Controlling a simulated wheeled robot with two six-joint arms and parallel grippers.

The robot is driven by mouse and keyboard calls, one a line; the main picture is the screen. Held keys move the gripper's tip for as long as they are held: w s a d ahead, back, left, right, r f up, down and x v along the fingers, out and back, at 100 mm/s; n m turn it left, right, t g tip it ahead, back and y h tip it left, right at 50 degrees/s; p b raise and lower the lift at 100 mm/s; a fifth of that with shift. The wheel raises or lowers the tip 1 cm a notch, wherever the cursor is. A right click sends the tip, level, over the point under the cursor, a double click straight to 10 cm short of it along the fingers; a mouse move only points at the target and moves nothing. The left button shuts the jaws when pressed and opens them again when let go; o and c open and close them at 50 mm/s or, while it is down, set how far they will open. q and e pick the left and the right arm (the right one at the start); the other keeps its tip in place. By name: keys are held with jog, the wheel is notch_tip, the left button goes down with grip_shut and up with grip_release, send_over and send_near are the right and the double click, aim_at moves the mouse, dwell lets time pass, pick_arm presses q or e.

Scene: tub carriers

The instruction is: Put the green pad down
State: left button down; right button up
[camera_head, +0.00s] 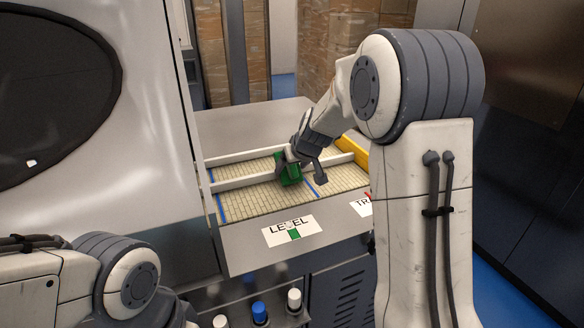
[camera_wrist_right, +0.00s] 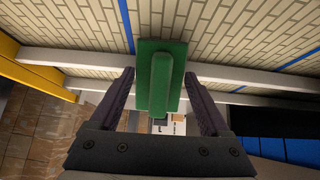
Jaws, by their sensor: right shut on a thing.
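The green pad (camera_head: 288,169) is at the tan gridded belt surface, beside a white rail, on the steel machine top. In the right wrist view the pad (camera_wrist_right: 177,68) is a flat green plate with a raised green grip along its middle. My right gripper (camera_head: 305,163) is shut on the pad, with its fingers on either side of the grip in the wrist view (camera_wrist_right: 163,103). I cannot tell whether the pad touches the surface below. My left arm shows at the lower left, but its gripper is out of view.
White rails (camera_head: 245,182) run across the gridded belt (camera_head: 255,201), which has blue lines. A yellow bar (camera_head: 353,151) lies at its right end. A LEVEL label (camera_head: 290,231) with a green mark is on the front ledge. White and blue knobs (camera_head: 259,312) stand below.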

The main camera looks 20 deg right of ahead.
jog(key=shift+f, duration=0.1)
jog(key=o, duration=0.8)
jog(key=shift+f, duration=0.1)
jog(key=shift+c, duration=0.2)
jog(key=shift+o, duration=1.3)
jog(key=shift+r, duration=0.2)
